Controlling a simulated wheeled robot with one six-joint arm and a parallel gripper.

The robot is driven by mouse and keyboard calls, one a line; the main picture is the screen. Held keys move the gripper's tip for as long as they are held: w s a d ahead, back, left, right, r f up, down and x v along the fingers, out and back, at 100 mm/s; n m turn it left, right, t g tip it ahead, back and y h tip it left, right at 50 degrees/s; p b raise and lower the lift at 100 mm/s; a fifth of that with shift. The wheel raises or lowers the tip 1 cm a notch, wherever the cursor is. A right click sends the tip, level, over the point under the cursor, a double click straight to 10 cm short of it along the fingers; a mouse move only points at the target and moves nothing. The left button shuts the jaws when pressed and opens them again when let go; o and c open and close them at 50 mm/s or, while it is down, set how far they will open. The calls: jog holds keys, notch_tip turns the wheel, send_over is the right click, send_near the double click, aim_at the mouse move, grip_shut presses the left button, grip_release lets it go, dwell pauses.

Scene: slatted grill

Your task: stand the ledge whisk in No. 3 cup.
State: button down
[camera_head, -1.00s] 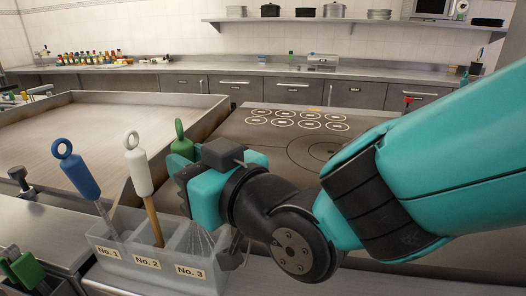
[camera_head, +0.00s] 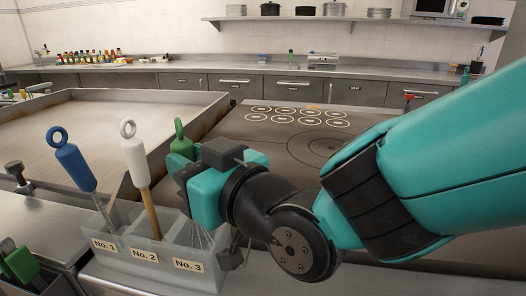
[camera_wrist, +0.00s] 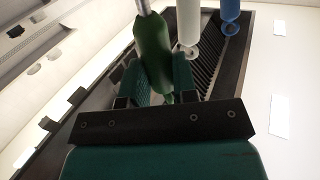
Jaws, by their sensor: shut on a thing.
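My gripper (camera_head: 180,165) is shut on the green handle of a whisk (camera_head: 180,137). The whisk hangs handle up, and its thin wires show at the No. 3 cup (camera_head: 188,266), the right compartment of a clear holder. They appear to be inside the cup; whether they touch its bottom is unclear. In the wrist view, the green whisk handle (camera_wrist: 153,48) lies between the fingers of my gripper (camera_wrist: 155,88). The gripper hides part of the handle and the upper wires.
A blue-handled tool (camera_head: 75,166) stands in the No. 1 cup and a white-handled tool (camera_head: 136,162) in the No. 2 cup, close left of my gripper. A raised-rim griddle (camera_head: 120,108) lies behind. A flat hob (camera_head: 275,145) lies behind my arm.

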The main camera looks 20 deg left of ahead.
jog(key=shift+f, duration=0.25)
jog(key=c, duration=0.8)
grip_release()
jog(key=shift+b+v, duration=4.7)
jog(key=shift+v, duration=4.05)
jog(key=shift+w+f, duration=0.1)
jog(key=shift+f, duration=0.05)
